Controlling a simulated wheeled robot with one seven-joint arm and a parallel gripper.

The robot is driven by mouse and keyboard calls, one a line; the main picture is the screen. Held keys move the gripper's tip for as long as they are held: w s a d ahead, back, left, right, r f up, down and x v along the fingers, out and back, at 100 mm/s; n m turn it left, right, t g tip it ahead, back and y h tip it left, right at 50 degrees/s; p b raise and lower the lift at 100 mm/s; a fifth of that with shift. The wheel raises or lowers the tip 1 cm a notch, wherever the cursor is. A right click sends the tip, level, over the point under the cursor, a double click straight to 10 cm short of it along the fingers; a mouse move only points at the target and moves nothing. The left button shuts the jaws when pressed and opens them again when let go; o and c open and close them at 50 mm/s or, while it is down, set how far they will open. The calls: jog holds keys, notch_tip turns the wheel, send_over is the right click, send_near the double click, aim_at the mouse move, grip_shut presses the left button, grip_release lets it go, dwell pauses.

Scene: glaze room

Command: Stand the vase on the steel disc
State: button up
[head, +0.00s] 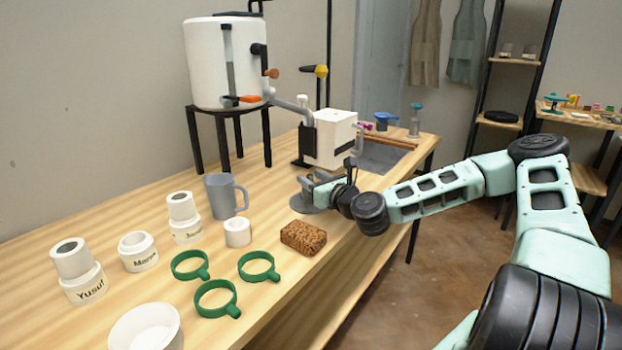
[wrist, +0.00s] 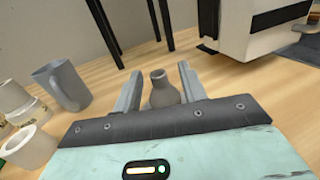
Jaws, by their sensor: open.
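A small grey-brown vase (wrist: 162,90) with a narrow neck stands upright between the fingers of my gripper (wrist: 160,72) in the wrist view. The fingers are open, with a gap on each side of the vase. Its foot is hidden behind the gripper body.
A brown sponge block (head: 303,238), green rings (head: 259,267) and a grey mug (head: 222,196) stand nearby. White labelled pots (head: 138,252) are at the left. A white box-shaped machine (head: 336,137) and a tank on a stand (head: 215,63) are behind.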

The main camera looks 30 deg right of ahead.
jog(key=s, duration=0.5)
jog(key=s+p, duration=0.1)
jog(key=s, duration=0.3)
jog(key=shift+s+d+r, duration=0.2)
jog(key=shift+s, duration=0.15)
jog(key=shift+s+f+p, duration=0.15)
jog(key=shift+s+p, duration=0.35)
jog(key=shift+s, duration=0.1)
